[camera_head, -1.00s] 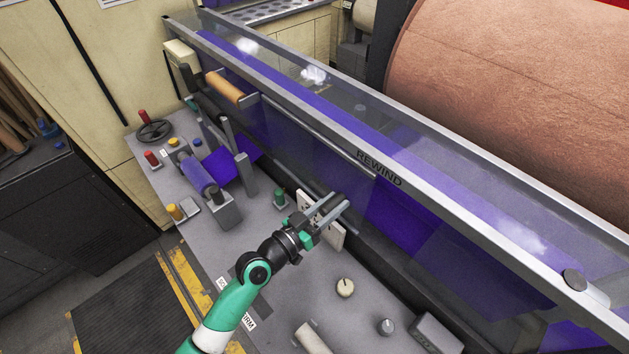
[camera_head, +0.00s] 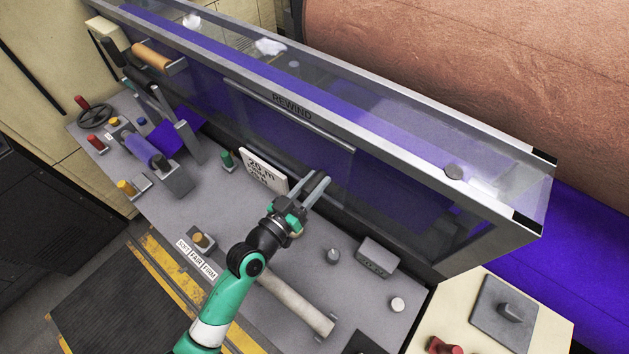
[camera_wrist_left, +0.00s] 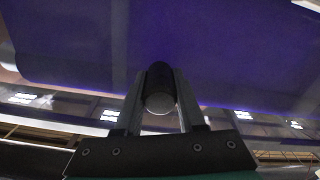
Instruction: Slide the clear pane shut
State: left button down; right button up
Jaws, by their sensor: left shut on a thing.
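The clear pane (camera_head: 305,142) is set in the front of the long machine cover, with a thin grey rail along its top edge. Purple web shows through it. My left gripper (camera_head: 318,184) is low in front of the pane, near its right end. In the left wrist view, the gripper (camera_wrist_left: 160,95) is shut on a dark round handle (camera_wrist_left: 159,80) with a pale end. The pane's lower edge is partly hidden behind the card and gripper. My right gripper is not in view.
The cover's frame (camera_head: 400,140) bears the word REWIND. A white card (camera_head: 263,170) stands left of the gripper. A green knob (camera_head: 227,160), grey knob (camera_head: 333,255), grey box (camera_head: 377,257) and pale roll (camera_head: 298,303) are on the grey deck.

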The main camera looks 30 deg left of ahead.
pick_arm(q)
jog(key=shift+d+r, duration=0.1)
jog(key=shift+d, duration=0.05)
jog(key=c, duration=0.5)
grip_release()
jog(key=shift+d, duration=0.15)
jog(key=shift+s, duration=0.1)
jog(key=shift+s, duration=0.3)
jog(key=s+a+b, duration=0.1)
jog(key=s, duration=0.9)
jog(key=shift+s+a, duration=0.3)
jog(key=shift+s, duration=0.1)
jog(key=shift+d, duration=0.1)
